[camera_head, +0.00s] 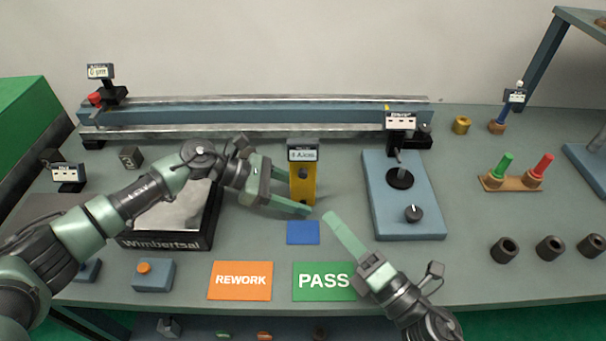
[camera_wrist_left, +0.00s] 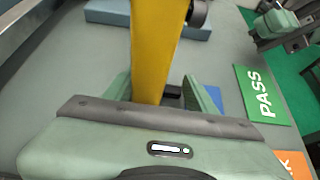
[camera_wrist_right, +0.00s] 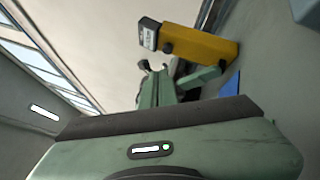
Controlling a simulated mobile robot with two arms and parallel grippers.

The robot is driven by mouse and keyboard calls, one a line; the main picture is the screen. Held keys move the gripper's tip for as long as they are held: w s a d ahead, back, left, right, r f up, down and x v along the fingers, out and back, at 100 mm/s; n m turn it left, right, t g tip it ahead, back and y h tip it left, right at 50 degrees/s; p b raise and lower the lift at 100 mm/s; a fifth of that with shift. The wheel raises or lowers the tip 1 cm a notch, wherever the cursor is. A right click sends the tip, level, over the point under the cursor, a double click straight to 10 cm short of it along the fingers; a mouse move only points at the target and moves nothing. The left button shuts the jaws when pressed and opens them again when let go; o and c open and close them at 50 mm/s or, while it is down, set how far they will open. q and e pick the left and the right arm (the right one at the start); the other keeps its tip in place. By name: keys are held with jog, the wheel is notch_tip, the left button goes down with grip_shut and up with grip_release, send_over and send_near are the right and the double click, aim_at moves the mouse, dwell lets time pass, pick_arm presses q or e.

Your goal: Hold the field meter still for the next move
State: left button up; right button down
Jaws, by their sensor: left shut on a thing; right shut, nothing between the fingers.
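The field meter (camera_head: 303,186) is a yellow upright body with a dark grey display head, standing near the middle of the table behind a blue square (camera_head: 303,233). My left gripper (camera_head: 298,192) is shut on its lower body from the left. In the left wrist view the yellow body (camera_wrist_left: 158,50) rises between the fingers. My right gripper (camera_head: 330,217) is shut and empty, in front and to the right of the meter, apart from it.
A long rail (camera_head: 250,116) runs along the back. A blue base with a knob (camera_head: 425,222) stands right of the meter. Orange REWORK (camera_head: 240,281) and green PASS (camera_head: 318,282) mats lie in front. A black-framed Wimbertsal box (camera_head: 165,242) sits under my left arm.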

aim_at(303, 174)
jog(key=s+a+n, duration=0.1)
jog(key=s+a+r+n+y, duration=0.1)
jog(key=a, duration=0.1)
jog(key=a+g, duration=0.1)
jog(key=a, duration=0.1)
jog(key=shift+s+r+n+y, duration=0.15)
jog(key=shift+s+n+y, duration=0.15)
jog(key=shift+s+n, duration=0.1)
jog(key=w, duration=0.9)
jog(key=shift+w, duration=0.1)
dwell(1.8)
jog(key=shift+w, duration=0.25)
jog(key=shift+w, duration=0.55)
dwell(0.8)
jog(key=shift+s, duration=1)
